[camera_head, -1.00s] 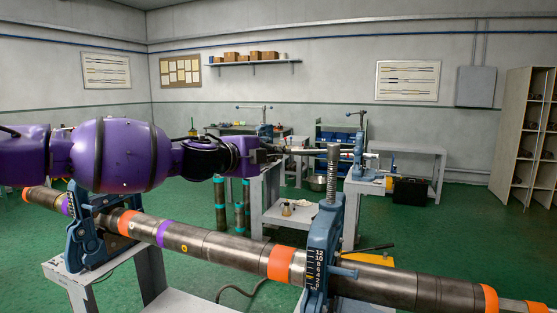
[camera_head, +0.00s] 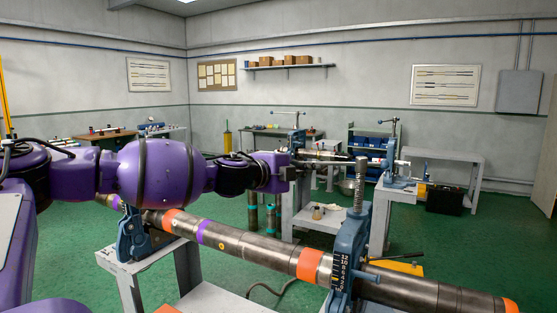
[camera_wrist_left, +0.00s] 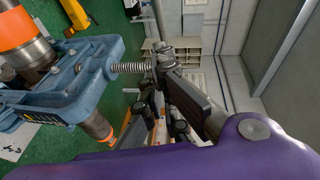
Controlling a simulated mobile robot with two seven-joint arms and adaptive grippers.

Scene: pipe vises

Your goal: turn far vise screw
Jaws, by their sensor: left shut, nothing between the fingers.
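The far vise (camera_head: 345,258) is a blue pipe vise clamped over the long steel pipe (camera_head: 265,250), right of centre in the head view. Its threaded screw (camera_head: 360,190) stands upright out of the top. In the wrist view the same vise (camera_wrist_left: 65,85) is large at left, with the screw (camera_wrist_left: 128,67) lying sideways. My left gripper (camera_head: 345,158) reaches in from the left at the height of the screw top. In the wrist view its shut, dark fingers (camera_wrist_left: 172,72) are at the screw's head end; contact is unclear. My right gripper is out of view.
A second blue vise (camera_head: 132,235) holds the pipe at left on a grey stand (camera_head: 130,268). Workbenches, another vise (camera_head: 391,160) and a dark toolbox (camera_head: 444,198) stand farther back. Green floor (camera_head: 420,240) is open beyond the pipe.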

